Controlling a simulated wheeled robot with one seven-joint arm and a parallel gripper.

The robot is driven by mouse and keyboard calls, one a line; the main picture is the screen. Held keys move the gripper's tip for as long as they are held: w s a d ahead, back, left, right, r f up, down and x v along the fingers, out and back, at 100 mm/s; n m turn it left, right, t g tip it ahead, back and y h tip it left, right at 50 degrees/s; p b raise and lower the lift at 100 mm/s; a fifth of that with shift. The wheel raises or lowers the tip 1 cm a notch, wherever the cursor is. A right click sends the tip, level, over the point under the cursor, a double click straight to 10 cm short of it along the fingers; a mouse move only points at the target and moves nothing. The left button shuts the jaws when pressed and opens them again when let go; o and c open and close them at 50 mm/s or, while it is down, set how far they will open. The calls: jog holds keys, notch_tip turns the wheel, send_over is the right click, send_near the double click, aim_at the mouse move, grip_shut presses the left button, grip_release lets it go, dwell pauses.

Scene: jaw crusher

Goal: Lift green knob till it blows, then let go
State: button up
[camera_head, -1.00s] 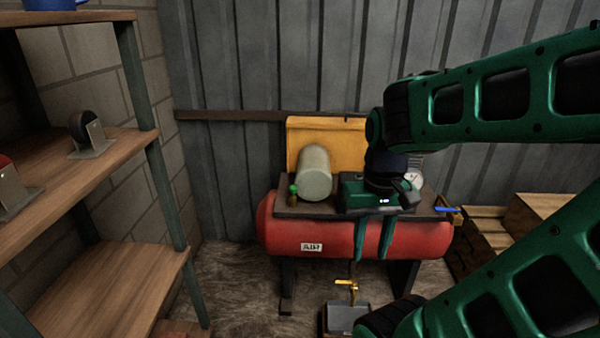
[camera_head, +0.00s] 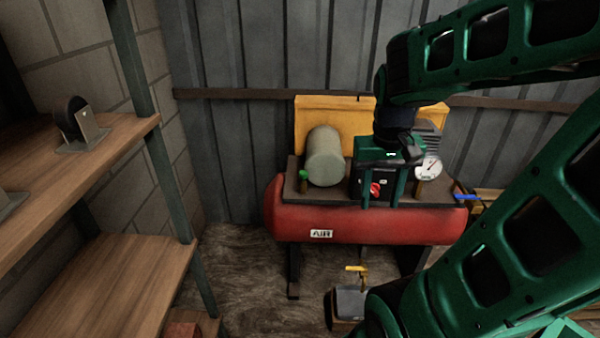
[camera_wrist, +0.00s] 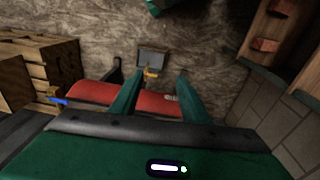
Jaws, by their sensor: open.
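The small green knob (camera_head: 304,174) sits on a brass-coloured valve at the left end of the dark deck on a red air compressor (camera_head: 360,225), in front of a pale cylinder (camera_head: 325,157). My gripper (camera_head: 382,204) points down, to the right of the knob and clear of it. Its two green fingers are apart with nothing between them. In the wrist view the open fingers (camera_wrist: 158,85) hang over the red tank (camera_wrist: 148,101). The knob does not show in the wrist view.
A dark box with a red knob (camera_head: 375,190) is behind my fingers. A pressure gauge (camera_head: 428,168) and a blue-handled valve (camera_head: 466,197) are to the right. A yellow-handled valve (camera_head: 357,269) is below the tank. A wooden shelf (camera_head: 110,290) stands at the left.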

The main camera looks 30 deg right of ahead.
jog(key=w+d+f+t+h, duration=0.1)
jog(key=w+d, duration=0.1)
jog(key=w, duration=0.6)
jog(key=w+d+h, duration=0.1)
jog(key=w+d, duration=0.1)
jog(key=w, duration=0.7)
jog(key=t, duration=0.2)
send_near(303, 172)
jog(key=shift+t, duration=0.3)
jog(key=x, duration=0.8)
jog(key=shift+d+f, duration=0.15)
jog(key=shift+f, duration=0.1)
jog(key=shift+s, duration=0.1)
